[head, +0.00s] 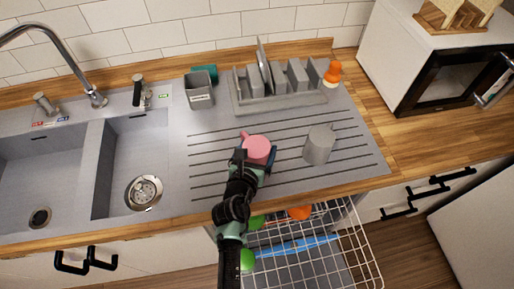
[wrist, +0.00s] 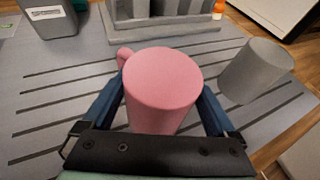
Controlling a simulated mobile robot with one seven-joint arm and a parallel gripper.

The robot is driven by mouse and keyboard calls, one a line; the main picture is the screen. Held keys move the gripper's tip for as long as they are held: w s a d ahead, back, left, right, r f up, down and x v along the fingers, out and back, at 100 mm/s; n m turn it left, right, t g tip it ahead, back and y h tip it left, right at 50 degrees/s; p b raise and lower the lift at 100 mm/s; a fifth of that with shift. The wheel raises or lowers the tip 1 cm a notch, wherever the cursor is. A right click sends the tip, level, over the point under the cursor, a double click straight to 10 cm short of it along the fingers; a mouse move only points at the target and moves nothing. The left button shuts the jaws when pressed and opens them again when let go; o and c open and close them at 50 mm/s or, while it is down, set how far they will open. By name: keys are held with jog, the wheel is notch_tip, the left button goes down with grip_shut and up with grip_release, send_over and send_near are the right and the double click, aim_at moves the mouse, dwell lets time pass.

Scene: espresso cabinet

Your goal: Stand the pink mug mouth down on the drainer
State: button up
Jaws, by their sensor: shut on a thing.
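The pink mug (head: 257,148) is over the grooved drainer (head: 215,176), right of the sink. In the wrist view the pink mug (wrist: 162,80) shows its closed flat base toward the camera, so its mouth faces down. Its handle points to the upper left. My gripper (wrist: 166,88) is shut on the mug, with one blue finger on each side. It also shows in the head view (head: 252,160). The mug's rim is hidden, and I cannot tell whether it touches the drainer.
A grey mug (head: 319,145) stands on the drainer to the right. A grey dish rack (head: 280,100), a grey holder (head: 199,92) and an orange-capped bottle (head: 332,75) stand behind. An open wire dishwasher basket (head: 310,250) is below the counter's front edge.

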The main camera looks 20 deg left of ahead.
jog(key=shift+f, duration=0.25)
jog(key=o, duration=1.4)
jog(key=shift+c, duration=0.2)
jog(key=shift+f, duration=0.1)
jog(key=shift+s, duration=0.15)
jog(key=v, duration=1.2)
jog(key=shift+s+r, duration=0.3)
jog(key=shift+d, duration=0.1)
